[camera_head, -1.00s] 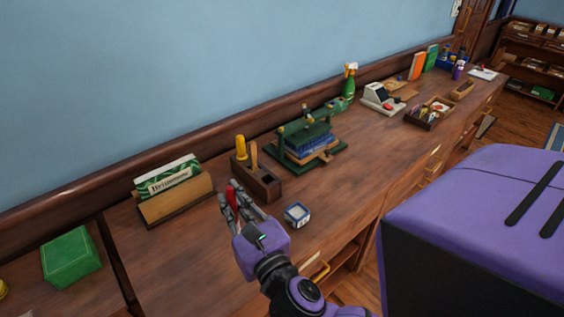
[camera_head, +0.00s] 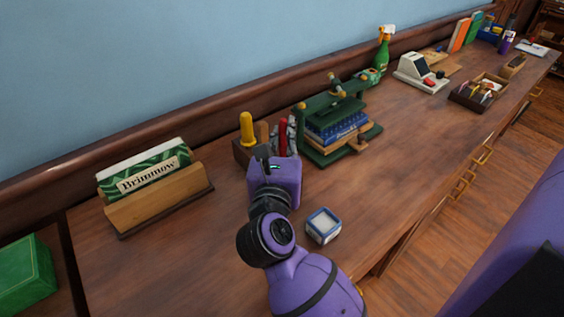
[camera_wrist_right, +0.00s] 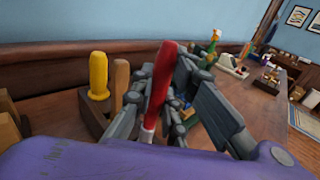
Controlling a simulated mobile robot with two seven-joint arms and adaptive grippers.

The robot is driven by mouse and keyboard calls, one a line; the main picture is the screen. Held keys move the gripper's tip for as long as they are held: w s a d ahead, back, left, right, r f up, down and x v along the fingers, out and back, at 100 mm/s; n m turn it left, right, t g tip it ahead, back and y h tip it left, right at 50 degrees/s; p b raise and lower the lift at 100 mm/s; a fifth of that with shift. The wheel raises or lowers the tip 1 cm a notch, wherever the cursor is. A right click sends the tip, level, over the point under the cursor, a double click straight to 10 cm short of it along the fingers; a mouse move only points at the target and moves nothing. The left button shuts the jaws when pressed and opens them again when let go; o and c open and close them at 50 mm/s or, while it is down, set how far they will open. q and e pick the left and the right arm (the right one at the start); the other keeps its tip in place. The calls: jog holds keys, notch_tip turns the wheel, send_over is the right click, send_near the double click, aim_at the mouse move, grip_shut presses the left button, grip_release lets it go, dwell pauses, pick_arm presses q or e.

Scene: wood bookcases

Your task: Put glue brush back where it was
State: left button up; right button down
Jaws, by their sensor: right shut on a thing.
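My right gripper (camera_head: 284,138) is shut on the glue brush, whose red handle (camera_head: 283,138) stands roughly upright between the fingers. In the right wrist view the red handle (camera_wrist_right: 161,78) tilts slightly, with a pale band at its lower end; the tip is hidden. The wooden tool holder (camera_head: 241,152) stands at the back of the desk, with a yellow-handled tool (camera_head: 247,128) and a wooden-handled tool (camera_wrist_right: 120,82) upright in it. My gripper is at the holder's right end and hides part of it. I cannot tell whether the brush touches the holder. My left gripper is out of view.
A green press with books (camera_head: 335,128) stands close to the right of my gripper. A small blue-and-white box (camera_head: 323,226) lies in front on the desk. A wooden stand (camera_head: 165,200) with a green-and-white box is on the left. The desk middle right is clear.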

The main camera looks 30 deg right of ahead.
aim_at(283, 154)
notch_tip(283, 154, down, 4)
jog(key=shift+f+b, duration=0.2)
jog(key=shift+b, duration=0.1)
jog(key=shift+f, duration=0.25)
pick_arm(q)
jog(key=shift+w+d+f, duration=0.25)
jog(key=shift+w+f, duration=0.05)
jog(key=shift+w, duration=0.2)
